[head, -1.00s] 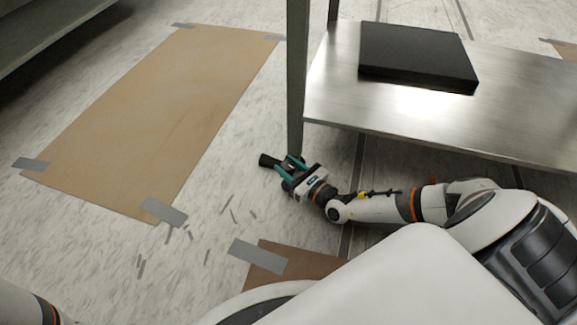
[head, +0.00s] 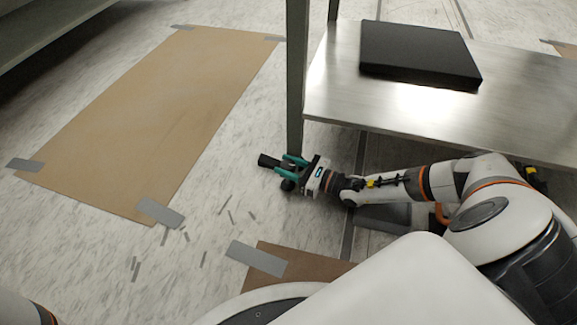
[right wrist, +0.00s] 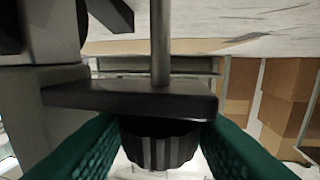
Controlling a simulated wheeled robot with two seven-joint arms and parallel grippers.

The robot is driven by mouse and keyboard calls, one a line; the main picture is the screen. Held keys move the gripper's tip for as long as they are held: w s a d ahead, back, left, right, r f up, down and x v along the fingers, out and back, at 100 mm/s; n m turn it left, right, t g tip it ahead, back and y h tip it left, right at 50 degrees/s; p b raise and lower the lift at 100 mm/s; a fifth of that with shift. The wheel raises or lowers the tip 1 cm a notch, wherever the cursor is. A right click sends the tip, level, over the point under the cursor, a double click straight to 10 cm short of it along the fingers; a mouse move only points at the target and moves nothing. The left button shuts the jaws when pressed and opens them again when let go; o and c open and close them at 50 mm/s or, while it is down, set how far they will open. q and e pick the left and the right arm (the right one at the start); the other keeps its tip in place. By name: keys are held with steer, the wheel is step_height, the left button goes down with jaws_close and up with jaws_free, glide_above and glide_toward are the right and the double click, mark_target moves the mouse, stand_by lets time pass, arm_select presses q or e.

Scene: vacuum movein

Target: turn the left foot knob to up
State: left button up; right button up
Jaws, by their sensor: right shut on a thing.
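The foot knob (right wrist: 160,148) is black and ribbed, under a flat black plate (right wrist: 130,99) with a metal stem (right wrist: 160,45) in the right wrist view. My right gripper (head: 288,170) is at the foot of the table's near-left leg (head: 296,90), close to the floor. Its teal fingers (right wrist: 160,158) are shut on the knob, one on each side. In the head view the fingers and arm mostly hide the knob. A black piece (head: 267,160) sticks out to the left of the fingertips. My left gripper is out of view.
A steel shelf (head: 340,112) holding a flat black box (head: 418,50) lies above and right of my right arm. Taped brown cardboard (head: 150,120) covers floor to the left. Another brown sheet (head: 300,264) lies nearer. Floor left of the leg is free.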

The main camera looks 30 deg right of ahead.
steer(key=shift+w+r, duration=0.1)
steer(key=shift+w, duration=0.05)
steer(key=o, duration=1)
steer(key=p+v, duration=0.5)
steer(key=v, duration=0.7)
